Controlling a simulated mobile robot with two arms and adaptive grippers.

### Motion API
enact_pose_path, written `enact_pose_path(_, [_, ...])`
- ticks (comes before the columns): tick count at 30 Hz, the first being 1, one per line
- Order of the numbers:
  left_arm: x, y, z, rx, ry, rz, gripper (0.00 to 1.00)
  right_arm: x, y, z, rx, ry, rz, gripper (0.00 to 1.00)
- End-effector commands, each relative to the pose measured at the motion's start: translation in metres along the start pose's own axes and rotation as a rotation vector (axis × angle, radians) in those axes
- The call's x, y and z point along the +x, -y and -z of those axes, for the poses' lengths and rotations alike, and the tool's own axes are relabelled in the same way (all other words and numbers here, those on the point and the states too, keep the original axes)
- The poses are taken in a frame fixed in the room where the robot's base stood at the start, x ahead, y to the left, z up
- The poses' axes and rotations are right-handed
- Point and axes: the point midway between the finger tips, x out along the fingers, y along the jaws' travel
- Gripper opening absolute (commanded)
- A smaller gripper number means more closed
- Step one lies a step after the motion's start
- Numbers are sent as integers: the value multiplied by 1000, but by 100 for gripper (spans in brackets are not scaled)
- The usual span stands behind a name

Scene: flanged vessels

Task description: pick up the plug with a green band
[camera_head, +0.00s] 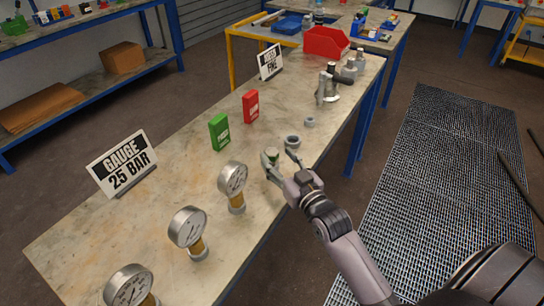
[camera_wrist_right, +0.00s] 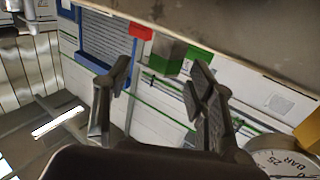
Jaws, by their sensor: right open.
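A small grey plug with a dark green part (camera_head: 272,156) shows near the front edge of the table, close against the left finger of my right gripper (camera_head: 282,155). The finger partly hides it. In the head view the right gripper's fingers are spread, low over the table edge. In the right wrist view the right gripper (camera_wrist_right: 160,100) is also open, with nothing clamped. A grey-green shape (camera_wrist_right: 168,57) lies beyond the gap between its fingers; I cannot tell whether it is the plug. My left gripper is not in view.
Grey rings (camera_head: 292,142) and (camera_head: 310,121) lie just beyond the gripper. Green (camera_head: 219,132) and red (camera_head: 251,106) boxes stand behind. Several gauges (camera_head: 233,178) stand to the left, with a sign (camera_head: 122,163). Metal fittings (camera_head: 328,85) and a red bin (camera_head: 325,42) are at the far end.

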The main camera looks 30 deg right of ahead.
Motion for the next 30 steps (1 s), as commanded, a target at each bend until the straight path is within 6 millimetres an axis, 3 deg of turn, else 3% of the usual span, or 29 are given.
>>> enact_pose_path(6, [-6, 0, 0, 2, 0, -1, 50, 32, 4, 3, 0, -1, 0, 52])
enact_pose_path(15, [-6, -1, 0, 3, 0, -1, 50, 37, 4, 2, 0, 0, 0, 52])
enact_pose_path(30, [-6, -1, 1, 3, 0, -1, 50, 36, 4, 2, 0, 0, 0, 19])
